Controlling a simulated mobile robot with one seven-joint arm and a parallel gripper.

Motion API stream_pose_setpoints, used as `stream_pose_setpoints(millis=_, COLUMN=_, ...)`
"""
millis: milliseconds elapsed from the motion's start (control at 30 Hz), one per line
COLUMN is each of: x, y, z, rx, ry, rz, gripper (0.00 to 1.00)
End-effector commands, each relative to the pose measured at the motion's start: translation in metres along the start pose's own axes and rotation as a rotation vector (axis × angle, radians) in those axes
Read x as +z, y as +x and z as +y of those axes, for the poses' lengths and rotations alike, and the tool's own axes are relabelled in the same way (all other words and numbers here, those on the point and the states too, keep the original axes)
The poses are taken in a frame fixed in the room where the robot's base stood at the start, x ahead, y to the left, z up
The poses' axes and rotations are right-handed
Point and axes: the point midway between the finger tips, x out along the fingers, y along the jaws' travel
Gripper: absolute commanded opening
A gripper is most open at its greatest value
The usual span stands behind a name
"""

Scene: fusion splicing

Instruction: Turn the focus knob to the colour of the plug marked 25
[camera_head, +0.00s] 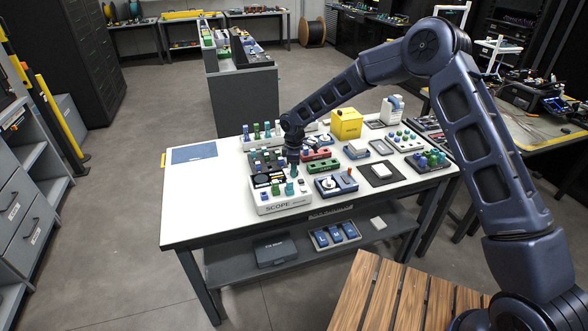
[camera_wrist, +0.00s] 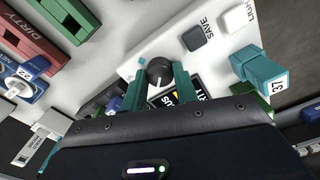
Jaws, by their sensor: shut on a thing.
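The focus knob (camera_wrist: 158,72) is a round black knob with a pale pointer mark, on the white face of the scope (camera_wrist: 140,55). My gripper (camera_wrist: 159,75) has its two teal fingers shut on it, one at each side. In the head view my gripper (camera_head: 292,158) points down over the back of the white scope box (camera_head: 279,208). A blue plug (camera_wrist: 34,68) with a label, apparently 22, is at the left. I cannot read a 25 anywhere. Colour marks around the knob are mostly hidden.
Red (camera_wrist: 30,35) and green (camera_wrist: 70,15) blocks lie at upper left. In the head view, a yellow container (camera_head: 346,123) stands behind; the table's left front (camera_head: 200,205) is clear.

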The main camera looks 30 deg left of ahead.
Motion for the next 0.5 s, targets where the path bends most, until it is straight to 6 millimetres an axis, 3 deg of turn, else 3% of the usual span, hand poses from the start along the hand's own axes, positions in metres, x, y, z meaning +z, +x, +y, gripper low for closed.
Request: stream_pose_setpoints(millis=500, x=0.0007, y=-0.0005, z=0.0003, rx=0.001, ry=0.476, rz=-0.001, gripper=0.06)
